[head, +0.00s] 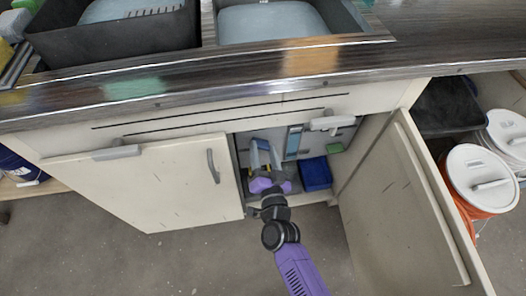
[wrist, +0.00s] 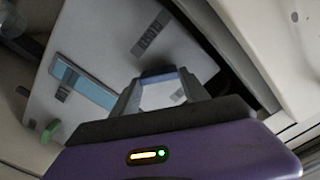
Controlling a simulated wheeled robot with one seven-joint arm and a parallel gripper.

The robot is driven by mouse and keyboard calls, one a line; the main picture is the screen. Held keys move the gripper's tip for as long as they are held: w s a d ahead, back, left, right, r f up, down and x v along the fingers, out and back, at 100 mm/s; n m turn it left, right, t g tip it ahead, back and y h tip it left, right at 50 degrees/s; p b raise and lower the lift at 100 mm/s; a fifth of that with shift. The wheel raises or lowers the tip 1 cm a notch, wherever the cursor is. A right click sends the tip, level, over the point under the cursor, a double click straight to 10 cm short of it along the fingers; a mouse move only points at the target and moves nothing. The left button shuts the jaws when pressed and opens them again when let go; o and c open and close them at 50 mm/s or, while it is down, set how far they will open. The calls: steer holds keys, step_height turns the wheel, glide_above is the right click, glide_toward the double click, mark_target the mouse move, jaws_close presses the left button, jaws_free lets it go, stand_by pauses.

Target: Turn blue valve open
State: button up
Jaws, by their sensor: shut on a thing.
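My gripper (head: 265,150) reaches into the open cabinet under the sink, and its grey fingers point upward in the head view. In the wrist view, the two fingers of my gripper (wrist: 159,80) are closed on a dark blue piece (wrist: 158,73) between their tips, which looks like the blue valve's handle. The rest of the valve and its pipe are hidden, so I cannot tell how far it is turned.
The right cabinet door (head: 405,205) stands open beside my arm; the left door (head: 150,180) is shut. A blue box (head: 315,173) sits inside on the right. A light grey panel (wrist: 105,45) is close by. A white-lidded bucket (head: 482,175) stands outside right.

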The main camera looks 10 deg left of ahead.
steer(key=m, duration=0.3)
steer(key=m+b, duration=0.1)
steer(key=m, duration=0.1)
steer(key=shift+d+f+m, duration=0.1)
steer(key=shift+f+m, duration=0.1)
steer(key=shift+m, duration=0.2)
steer(key=m+b, duration=0.2)
steer(key=m, duration=0.2)
steer(key=shift+m, duration=0.7)
steer(key=o, duration=1.4)
steer(key=v, duration=0.7)
steer(key=shift+s+d+p, duration=0.15)
steer(key=shift+s+p, duration=0.2)
steer(key=shift+s, duration=0.05)
